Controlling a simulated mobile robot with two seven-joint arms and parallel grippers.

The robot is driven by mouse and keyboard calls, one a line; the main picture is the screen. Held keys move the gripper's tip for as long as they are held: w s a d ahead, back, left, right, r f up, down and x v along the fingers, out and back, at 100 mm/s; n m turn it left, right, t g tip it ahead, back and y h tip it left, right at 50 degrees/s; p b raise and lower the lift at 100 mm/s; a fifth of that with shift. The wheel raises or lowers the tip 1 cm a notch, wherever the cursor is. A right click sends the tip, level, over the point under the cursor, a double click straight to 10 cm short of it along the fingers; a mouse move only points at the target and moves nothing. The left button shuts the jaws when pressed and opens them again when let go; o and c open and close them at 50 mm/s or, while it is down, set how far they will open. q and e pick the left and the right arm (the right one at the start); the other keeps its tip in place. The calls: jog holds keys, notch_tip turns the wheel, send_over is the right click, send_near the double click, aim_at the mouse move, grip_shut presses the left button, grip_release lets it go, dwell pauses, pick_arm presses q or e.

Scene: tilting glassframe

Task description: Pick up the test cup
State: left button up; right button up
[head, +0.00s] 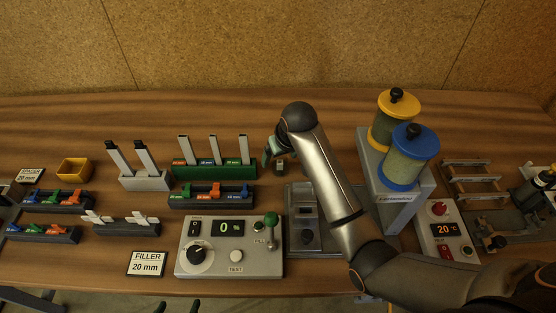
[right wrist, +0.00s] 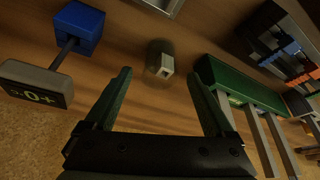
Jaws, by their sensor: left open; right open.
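The small cup (right wrist: 160,60), which I take to be the test cup, stands on the wooden table in the right wrist view. It is a dull, brownish-grey cylinder with a pale, squarish patch. In the head view, the cup (head: 281,168) is small and dark beside my right gripper, just right of the green rack. My right gripper (right wrist: 160,78) is open and empty, and the cup lies beyond the gap between its fingertips. In the head view, my right gripper (head: 272,157) is partly hidden by its own arm. My left gripper (head: 179,305) is open, only its tips showing at the bottom edge.
A green rack (right wrist: 240,92) with upright pale strips stands close to the right finger. A blue block (right wrist: 80,27) with a rod and a grey label plate is on the other side. A control panel (head: 205,268) and two canisters on a grey stand (head: 398,212) flank the arm.

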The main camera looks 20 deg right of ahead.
jog(key=shift+s, duration=0.1)
jog(key=shift+r, duration=0.1)
jog(key=shift+c, duration=0.8)
grip_shut()
